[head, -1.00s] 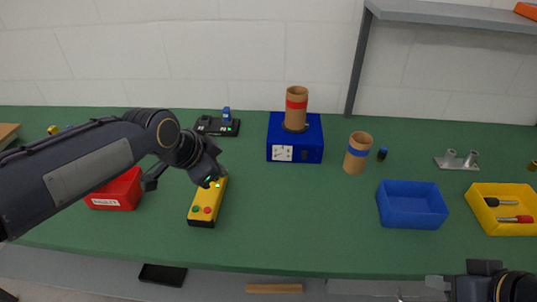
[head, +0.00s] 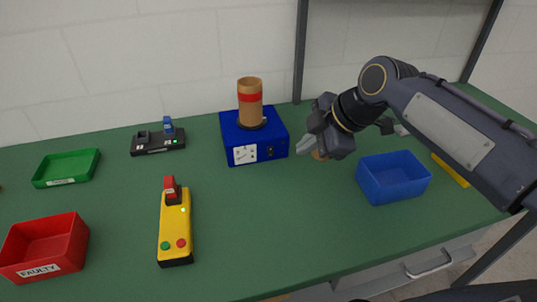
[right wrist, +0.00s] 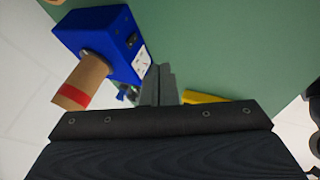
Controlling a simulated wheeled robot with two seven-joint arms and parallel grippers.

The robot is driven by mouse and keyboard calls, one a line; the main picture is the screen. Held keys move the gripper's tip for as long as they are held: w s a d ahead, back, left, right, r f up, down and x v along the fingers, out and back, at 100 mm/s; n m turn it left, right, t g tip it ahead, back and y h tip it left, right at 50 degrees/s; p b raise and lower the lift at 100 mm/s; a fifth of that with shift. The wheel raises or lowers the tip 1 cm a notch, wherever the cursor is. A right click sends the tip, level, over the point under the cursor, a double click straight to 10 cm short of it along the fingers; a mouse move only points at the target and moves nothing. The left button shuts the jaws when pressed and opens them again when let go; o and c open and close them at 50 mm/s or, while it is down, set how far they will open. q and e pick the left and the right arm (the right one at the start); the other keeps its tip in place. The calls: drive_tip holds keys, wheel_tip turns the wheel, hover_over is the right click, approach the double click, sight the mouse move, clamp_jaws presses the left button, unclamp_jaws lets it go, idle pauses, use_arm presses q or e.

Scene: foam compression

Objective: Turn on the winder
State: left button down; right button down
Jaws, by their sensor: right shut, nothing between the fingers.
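The winder is a blue box (head: 253,139) with a cardboard tube (head: 250,105) with a red band standing upright on it. Its front has a white marked plate (head: 245,154) and a small dark switch (head: 270,151). I cannot tell the switch's position. My right gripper (head: 305,146) is shut and empty, just right of the winder's front and apart from it. In the right wrist view, the shut fingers (right wrist: 158,85) point past the blue box (right wrist: 98,38), beside its plate. My left gripper is out of view.
A yellow device (head: 174,222) with a red piece (head: 171,189) in its top lies front left. A black device (head: 158,141) holds a blue piece. Red (head: 45,247), green (head: 66,168) and blue (head: 393,178) trays stand around. A brown tube is mostly hidden behind my right gripper.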

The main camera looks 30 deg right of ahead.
sight(271, 152)
drive_tip(key=shift+f, duration=0.1)
drive_tip(key=b+x, duration=0.1)
drive_tip(key=x, duration=0.9)
drive_tip(key=shift+f, duration=0.15)
drive_tip(key=shift+w+d, duration=0.15)
drive_tip(key=shift+w, duration=0.45)
drive_tip(key=shift+w+d, duration=0.2)
drive_tip(key=shift+w, duration=0.45)
drive_tip(key=shift+w+d, duration=0.2)
drive_tip(key=shift+w, duration=0.45)
